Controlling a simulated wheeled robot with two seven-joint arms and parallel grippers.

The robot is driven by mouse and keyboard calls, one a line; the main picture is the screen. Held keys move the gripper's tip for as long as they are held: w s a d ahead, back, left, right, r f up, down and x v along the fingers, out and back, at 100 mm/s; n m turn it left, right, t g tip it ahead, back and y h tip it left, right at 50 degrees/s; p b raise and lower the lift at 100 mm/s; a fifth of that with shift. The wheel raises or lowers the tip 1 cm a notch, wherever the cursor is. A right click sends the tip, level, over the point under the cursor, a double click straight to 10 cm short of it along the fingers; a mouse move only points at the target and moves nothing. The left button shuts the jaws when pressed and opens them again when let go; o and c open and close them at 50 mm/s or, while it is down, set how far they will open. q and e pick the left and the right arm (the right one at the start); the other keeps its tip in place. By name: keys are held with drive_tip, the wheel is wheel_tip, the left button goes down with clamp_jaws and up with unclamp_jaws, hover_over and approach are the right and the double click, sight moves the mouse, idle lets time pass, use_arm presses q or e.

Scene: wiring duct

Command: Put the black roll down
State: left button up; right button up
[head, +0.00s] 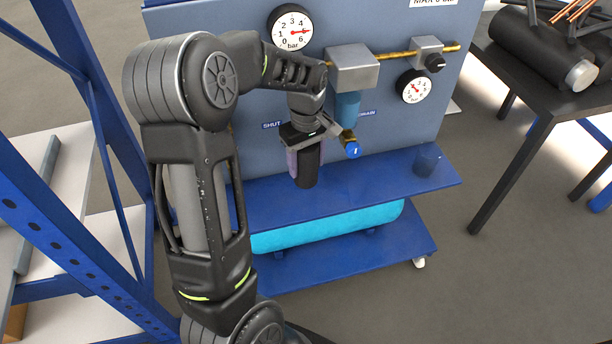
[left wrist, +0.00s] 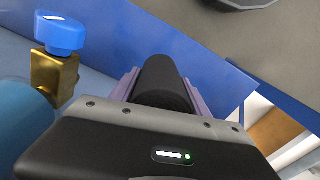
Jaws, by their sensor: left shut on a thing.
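The black roll (head: 308,168) is held upright in my left gripper (head: 304,160), which is shut on it. In the head view it hangs in front of the grey-blue panel, over the blue shelf (head: 375,190). Whether its lower end touches the shelf is hard to tell. In the left wrist view the black roll (left wrist: 162,84) sits between the two purple-grey fingers of my left gripper (left wrist: 163,88). My right gripper is not in view.
A blue-knobbed brass valve (head: 351,147) is close to the right of my gripper. A dark blue cup-like thing (head: 427,160) stands at the shelf's right end. Gauges (head: 290,27) and a brass pipe are on the panel. A dark table (head: 540,90) stands at right.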

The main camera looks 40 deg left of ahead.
use_arm(q)
drive_tip(key=shift+f, duration=0.5)
wheel_tip(320, 180, down, 4)
drive_tip(key=shift+d+f+b, duration=0.1)
drive_tip(key=shift+f+b, duration=0.15)
drive_tip(key=shift+b, duration=0.05)
drive_tip(key=shift+w+a+f, duration=0.1)
drive_tip(key=shift+a+f, duration=0.1)
drive_tip(key=shift+f, duration=0.1)
drive_tip(key=o, duration=1.4)
drive_tip(key=shift+f, duration=0.1)
